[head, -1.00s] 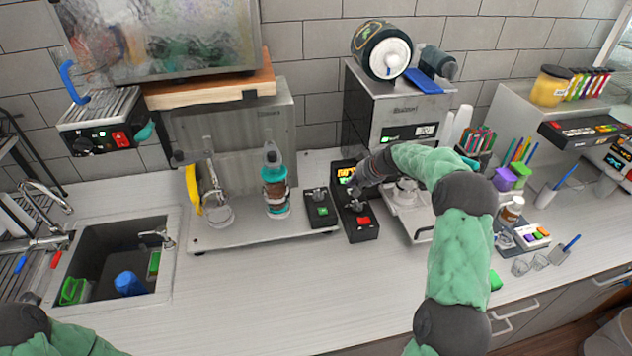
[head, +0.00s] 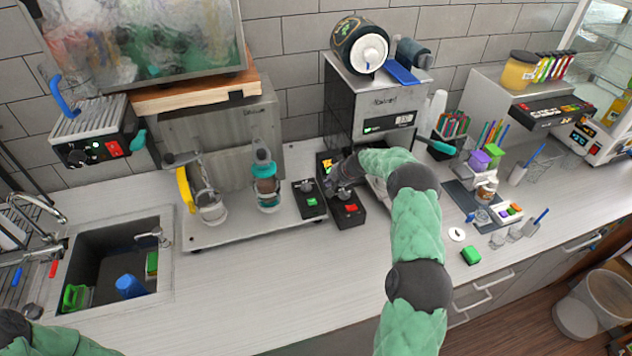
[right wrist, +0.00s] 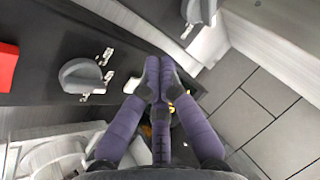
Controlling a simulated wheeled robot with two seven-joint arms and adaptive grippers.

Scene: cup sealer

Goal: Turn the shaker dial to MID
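A black control box (head: 352,216) with a red button and a lit display stands on the counter. My right gripper (head: 337,186) is low over this box and hides part of its middle. In the right wrist view, a grey dial knob (right wrist: 82,76) with white marks beside it sits on a dark panel. The tips of my right gripper (right wrist: 160,66) are close together, with nothing seen between them, to the right of this knob and apart from it. The knob's setting is too small to read. My left gripper is out of view.
A smaller black box (head: 308,200) with a green button stands just left. Two cups, one brown and teal (head: 265,188), stand on a metal platform (head: 240,232). A machine (head: 385,100) stands behind. The front counter (head: 260,290) is mostly clear.

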